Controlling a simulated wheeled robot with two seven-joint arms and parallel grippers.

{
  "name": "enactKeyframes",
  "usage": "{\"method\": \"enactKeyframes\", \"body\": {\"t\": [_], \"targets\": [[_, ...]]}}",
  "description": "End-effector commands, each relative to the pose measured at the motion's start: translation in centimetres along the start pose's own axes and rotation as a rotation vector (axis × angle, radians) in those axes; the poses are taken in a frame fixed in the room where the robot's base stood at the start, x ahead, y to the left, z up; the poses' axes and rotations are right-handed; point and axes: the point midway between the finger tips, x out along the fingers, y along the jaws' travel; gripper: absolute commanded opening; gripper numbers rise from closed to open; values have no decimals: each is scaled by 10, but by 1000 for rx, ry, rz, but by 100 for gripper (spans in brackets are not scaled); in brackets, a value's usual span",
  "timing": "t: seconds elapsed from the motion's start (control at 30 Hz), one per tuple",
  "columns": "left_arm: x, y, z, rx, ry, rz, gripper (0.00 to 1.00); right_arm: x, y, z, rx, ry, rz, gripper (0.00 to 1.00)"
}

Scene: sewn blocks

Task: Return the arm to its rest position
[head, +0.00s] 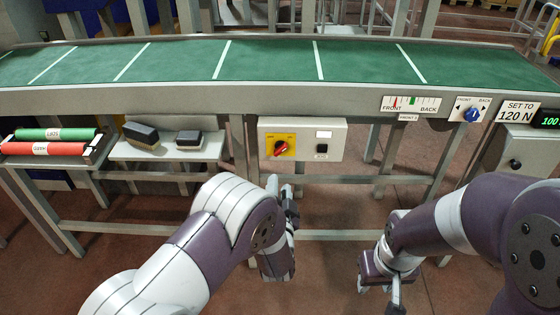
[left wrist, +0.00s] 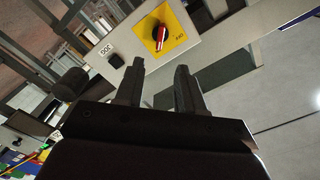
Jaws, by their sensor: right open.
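My left arm comes in from the left, and its gripper (head: 283,190) is in front of and below the switch box (head: 302,152). In the left wrist view its two dark fingers (left wrist: 158,90) stand apart with nothing between them. The red rotary switch on its yellow plate (left wrist: 160,34) shows beyond the fingertips, not touched. My right arm comes in from the right, and its gripper (head: 381,290) hangs low over the floor, open and empty, clear of the conveyor frame. Much of the left gripper's jaws is hard to see in the head view.
A green conveyor belt (head: 270,60) with white lines crosses the back. A shelf at left holds a red roller (head: 45,149), a green roller (head: 55,134) and two dark blocks (head: 141,135). A blue knob (head: 472,115) and a "SET TO 120 N" sign (head: 517,111) are at right.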

Motion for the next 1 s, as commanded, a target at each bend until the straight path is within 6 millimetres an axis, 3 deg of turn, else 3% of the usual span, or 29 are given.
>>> {"method": "enactKeyframes", "body": {"t": [0.13, 0.23, 0.33, 0.4, 0.47, 0.6, 0.73, 0.8, 0.87, 0.9, 1.0], "targets": [[0, 1, 1, -23, -4, 5, 38, 0, 0, 0, 0, 0, 0, 43], [-6, 31, 21, -124, -102, 148, 38, 0, 0, 0, 0, 0, 0, 43], [-46, 79, 54, -258, -350, 452, 38, 0, 0, 0, 0, 0, 0, 43], [-86, 81, 74, -356, -595, 628, 38, 0, 0, 0, 0, 0, 0, 43], [-123, 64, 88, -416, -804, 719, 38, 0, 0, 0, 0, 0, 0, 43], [-200, 0, 109, -488, -1189, 780, 38, 0, 0, 0, 0, 0, 0, 43], [-249, -60, 119, -524, -1388, 740, 38, 0, 0, 0, 0, 0, 0, 43], [-260, -95, 121, -566, -1401, 678, 38, 0, 0, 0, 0, 0, 0, 43], [-248, -124, 121, -649, -1351, 582, 38, 0, 0, 0, 0, 0, 0, 43], [-249, -143, 106, -657, -1363, 576, 38, -25, 0, -2, 0, -2, 0, 43], [-249, -169, 78, -649, -1364, 586, 38, -66, 0, -8, 0, 2, 0, 43]]}}
